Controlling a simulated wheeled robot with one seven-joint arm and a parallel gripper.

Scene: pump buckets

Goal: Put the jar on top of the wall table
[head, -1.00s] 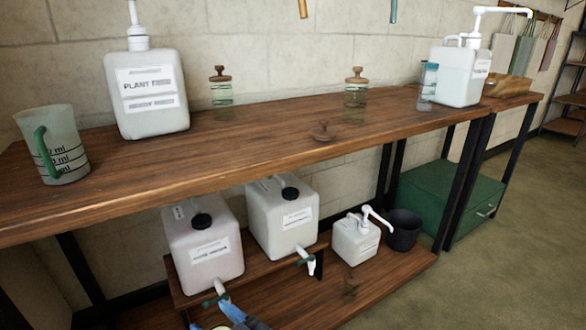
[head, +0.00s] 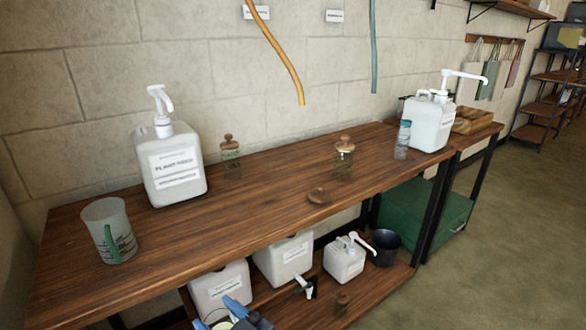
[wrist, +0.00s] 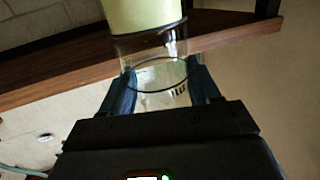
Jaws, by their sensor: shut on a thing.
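My gripper (wrist: 163,82) is shut on a jar (wrist: 145,18), gripping its clear glass part; a pale green part shows beyond a dark ring. In the head view my gripper (head: 234,314) shows at the bottom edge, in front of the lower shelf and below the tabletop; the jar is mostly hidden there. The wall table (head: 255,208) is a long dark-wood table against the stone wall. Its front edge crosses behind the jar in the wrist view (wrist: 225,36).
On the tabletop stand a measuring cup (head: 108,230), a plant-feed pump bottle (head: 173,170), two lidded glass jars (head: 230,152) (head: 344,158), a clear bottle (head: 402,140), a pump canister (head: 428,122) and a flat wooden lid (head: 319,196). The front middle is fairly clear. White containers (head: 283,258) sit below.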

